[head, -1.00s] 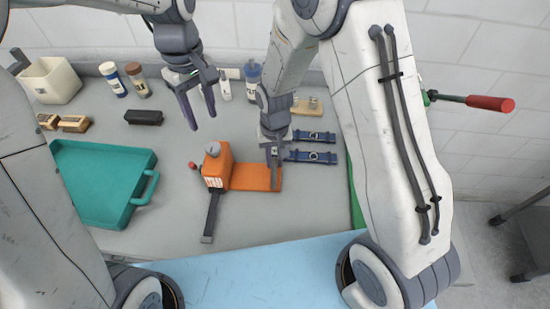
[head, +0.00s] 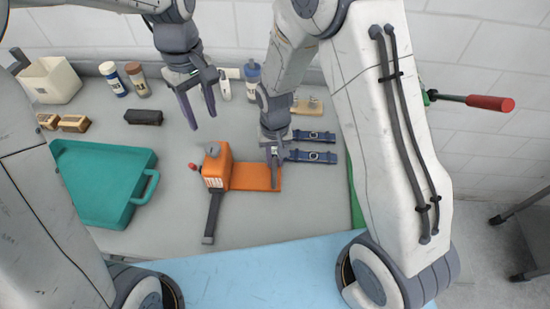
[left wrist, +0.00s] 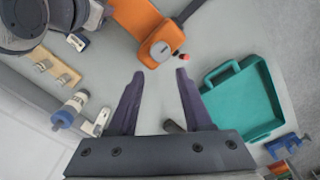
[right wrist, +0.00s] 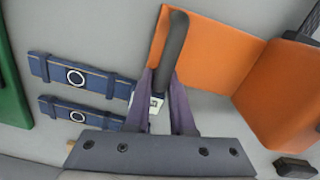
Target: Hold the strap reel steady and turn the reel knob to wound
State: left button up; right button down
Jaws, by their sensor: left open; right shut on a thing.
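The orange strap reel (head: 217,166) stands on the grey table, with an orange plate (head: 255,177) reaching right and a dark strap (head: 212,218) hanging toward the front. Its grey knob (head: 212,149) is on top; the knob also shows in the left wrist view (left wrist: 160,50). My left gripper (head: 201,121) is open and empty, above and behind the reel, not touching it. My right gripper (head: 274,160) is at the plate's right end, shut on a dark grey upright bar (right wrist: 175,42) there. How the bar joins the plate is hidden.
A teal tray (head: 140,201) lies left of the reel. Two blue straps (head: 313,156) lie right of it, close to my right gripper. A black block (head: 143,117), bottles (head: 137,78) and a white bin (head: 50,80) stand farther back. The table left of the dark strap is clear.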

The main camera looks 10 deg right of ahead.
dwell(0.3)
pick_arm(q)
jog(key=o, duration=0.5)
jog(key=shift+c, duration=0.2)
jog(key=s+a+f+n+g+h, duration=0.3)
jog(key=s+a+f+n+g, duration=0.15)
jog(key=s+f+n, duration=0.5)
jog(key=m+t+h, duration=1.2)
jog(key=m+t, duration=0.3)
jog(key=m, duration=1.3)
send_near(212, 147)
jog(key=shift+g, duration=0.25)
jog(key=x, duration=1)
jog(key=shift+f, duration=0.15)
